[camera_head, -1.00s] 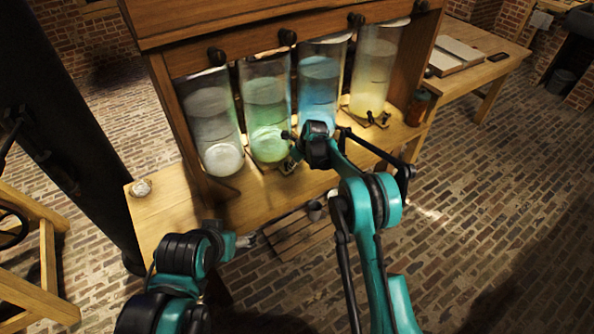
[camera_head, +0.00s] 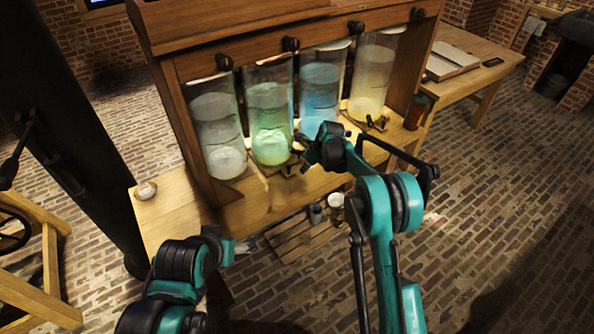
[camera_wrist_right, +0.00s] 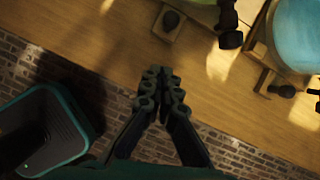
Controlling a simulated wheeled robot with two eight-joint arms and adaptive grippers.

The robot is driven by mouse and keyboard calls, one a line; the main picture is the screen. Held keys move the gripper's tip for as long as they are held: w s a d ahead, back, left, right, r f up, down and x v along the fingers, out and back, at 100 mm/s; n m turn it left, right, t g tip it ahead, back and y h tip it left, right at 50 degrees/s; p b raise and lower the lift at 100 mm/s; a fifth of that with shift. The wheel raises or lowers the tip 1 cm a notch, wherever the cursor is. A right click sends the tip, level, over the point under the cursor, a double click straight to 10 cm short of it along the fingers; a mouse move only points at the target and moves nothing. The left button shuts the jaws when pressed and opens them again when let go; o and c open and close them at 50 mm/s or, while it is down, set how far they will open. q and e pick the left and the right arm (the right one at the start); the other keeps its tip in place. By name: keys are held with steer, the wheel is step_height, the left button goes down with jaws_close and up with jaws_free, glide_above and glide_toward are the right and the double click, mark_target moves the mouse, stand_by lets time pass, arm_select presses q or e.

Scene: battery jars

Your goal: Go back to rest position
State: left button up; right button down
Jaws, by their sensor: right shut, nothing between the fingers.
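My right gripper (camera_wrist_right: 160,88) is shut and empty in the right wrist view, over the wooden shelf's front edge. In the head view my right arm (camera_head: 375,205) reaches up to the front of the jars; its gripper is small and dark there, by the lower ends of the green jar (camera_head: 268,110) and the blue jar (camera_head: 319,85). My left arm (camera_head: 178,268) is at the lower left, with its gripper (camera_head: 242,247) partly visible beside the shelf; its jaw state is unclear.
A pale grey jar (camera_head: 217,125) and a yellow jar (camera_head: 371,75) stand in the same wooden cabinet (camera_head: 240,30). A small round item (camera_head: 146,190) lies on the shelf's left end. Brick floor at right is clear.

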steer(key=v, duration=0.1)
steer(key=p+v, duration=0.1)
steer(key=v, duration=0.3)
steer(key=shift+d+r, duration=0.2)
steer(key=shift+d, duration=0.15)
steer(key=shift+d+r, duration=0.1)
steer(key=s+d+r+n+t+h, duration=0.1)
steer(key=s+d+r+n, duration=0.45)
steer(key=s+r, duration=0.35)
steer(key=s+d+r+n+t+h, duration=0.1)
steer(key=s+d+r+n, duration=0.3)
steer(key=s+r+n, duration=0.4)
steer(key=s+d+n, duration=0.2)
steer(key=s+n, duration=0.2)
steer(key=s, duration=0.3)
steer(key=s+d+f+n+t+h, duration=0.1)
steer(key=s+n, duration=0.3)
steer(key=s, duration=0.4)
steer(key=s+d+f+n+t, duration=0.1)
steer(key=s+d+n, duration=0.3)
steer(key=s, duration=0.3)
steer(key=shift+s+f+h, duration=0.15)
steer(key=shift+s+h, duration=0.05)
steer(key=shift+h, duration=0.1)
